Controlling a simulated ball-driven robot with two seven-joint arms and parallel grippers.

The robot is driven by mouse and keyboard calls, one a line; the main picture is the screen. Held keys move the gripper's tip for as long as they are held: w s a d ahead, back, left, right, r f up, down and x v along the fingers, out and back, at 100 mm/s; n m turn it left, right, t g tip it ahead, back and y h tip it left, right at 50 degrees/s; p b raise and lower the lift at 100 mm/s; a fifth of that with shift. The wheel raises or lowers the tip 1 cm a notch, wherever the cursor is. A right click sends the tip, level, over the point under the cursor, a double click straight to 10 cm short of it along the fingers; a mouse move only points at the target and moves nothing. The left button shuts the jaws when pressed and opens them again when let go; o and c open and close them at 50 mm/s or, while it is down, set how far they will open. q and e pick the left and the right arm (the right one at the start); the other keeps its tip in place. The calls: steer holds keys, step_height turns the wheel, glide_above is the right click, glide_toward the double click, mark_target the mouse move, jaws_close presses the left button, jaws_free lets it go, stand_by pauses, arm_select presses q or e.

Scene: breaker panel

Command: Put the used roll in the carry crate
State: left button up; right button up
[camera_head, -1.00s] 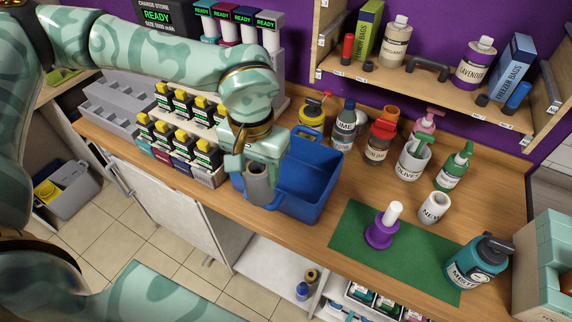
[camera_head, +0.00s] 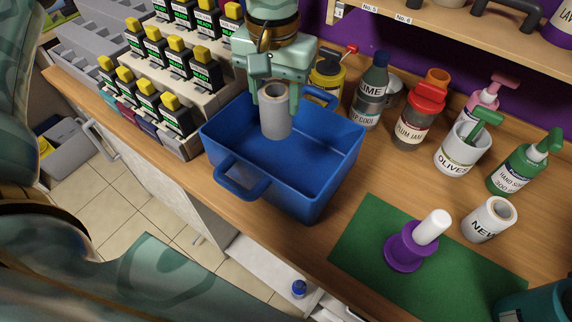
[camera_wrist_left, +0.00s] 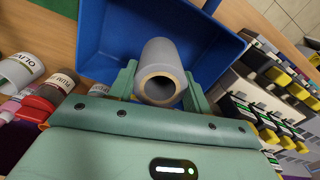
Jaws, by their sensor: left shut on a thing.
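The used roll, a grey hollow cylinder (camera_head: 276,115), is held upright between the fingers of my left gripper (camera_head: 274,97). The gripper is shut on it. In the head view the roll hangs over the blue carry crate (camera_head: 320,185), within its outline and towards its back left part. In the left wrist view the roll (camera_wrist_left: 160,75) shows its open end between the fingers, with the blue crate (camera_wrist_left: 98,35) behind it. I cannot tell whether the roll touches the crate floor. My right gripper is not in view.
A purple holder with a white post (camera_head: 408,250) stands on a green mat (camera_head: 350,240). The white roll marked NEW (camera_head: 489,220) stands beside the mat. Bottles and jars, including a red-lidded jar (camera_head: 419,115), stand behind the crate. A charger rack (camera_head: 190,110) is left of it.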

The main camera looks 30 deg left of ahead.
arm_select(q)
steer(key=shift+n, duration=0.3)
steer(key=w+f+b, duration=0.2)
steer(key=f+b, duration=0.1)
steer(key=shift+w+d+f+b, duration=0.1)
steer(key=shift+f+b, duration=0.15)
steer(key=shift+b, duration=0.05)
step_height(320, 180, down, 8)
steer(key=b, duration=0.3)
steer(key=shift+f, duration=0.25)
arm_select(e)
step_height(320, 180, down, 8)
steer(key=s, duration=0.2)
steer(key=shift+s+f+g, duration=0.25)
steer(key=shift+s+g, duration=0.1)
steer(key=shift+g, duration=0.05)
arm_select(q)
steer(key=shift+s+r, duration=0.1)
steer(key=shift+s, duration=0.1)
steer(key=o, duration=1.1)
step_height(320, 180, up, 12)
steer(key=p, duration=0.4)
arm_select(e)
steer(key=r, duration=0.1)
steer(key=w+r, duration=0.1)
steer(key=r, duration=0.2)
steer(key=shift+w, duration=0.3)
